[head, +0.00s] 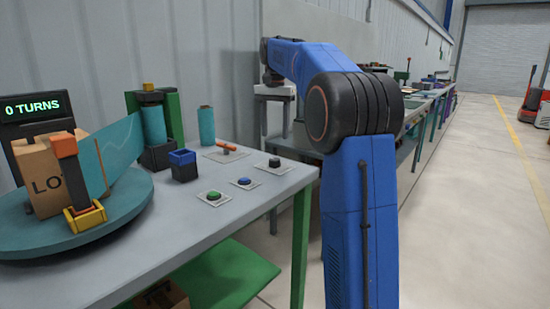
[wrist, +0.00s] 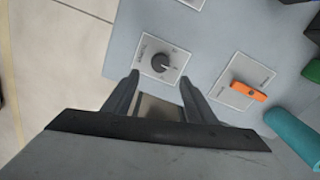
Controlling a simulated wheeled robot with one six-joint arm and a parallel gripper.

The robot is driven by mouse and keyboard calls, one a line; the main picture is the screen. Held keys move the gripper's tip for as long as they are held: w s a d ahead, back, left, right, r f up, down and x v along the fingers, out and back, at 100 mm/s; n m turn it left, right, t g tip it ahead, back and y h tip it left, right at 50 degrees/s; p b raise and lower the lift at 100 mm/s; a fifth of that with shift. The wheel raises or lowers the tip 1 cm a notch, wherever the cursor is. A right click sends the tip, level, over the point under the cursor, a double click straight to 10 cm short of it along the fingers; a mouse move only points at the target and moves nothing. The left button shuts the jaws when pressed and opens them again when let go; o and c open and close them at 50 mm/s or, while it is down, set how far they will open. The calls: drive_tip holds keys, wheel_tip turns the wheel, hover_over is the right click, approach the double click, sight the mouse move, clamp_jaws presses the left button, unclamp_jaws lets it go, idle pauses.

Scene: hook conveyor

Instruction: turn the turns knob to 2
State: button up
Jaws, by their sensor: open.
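The black round knob (wrist: 160,62) sits on a pale plate with small markings in the wrist view. A light mark shows on its top, but I cannot read the setting. What looks like the same knob (head: 274,162) is at the right end of the table in the head view. My gripper (wrist: 160,78) is open and empty, its two fingers spread left and right just short of the knob in the picture. Touching is not visible. The display (head: 33,107) reads "0 TURNS". The gripper's fingers cannot be made out in the head view.
An orange lever (wrist: 247,92) on its own plate is right of the knob, with a teal roll (wrist: 290,135) beyond. A green button (head: 213,195) and blue button (head: 243,181) line the table front. A teal turntable (head: 120,205) bears a carton (head: 40,178).

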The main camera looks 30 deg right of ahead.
sight(275, 159)
wheel_tip(275, 159, down, 10)
drive_tip(key=shift+f, duration=0.15)
idle(0.3)
drive_tip(key=c, duration=1.1)
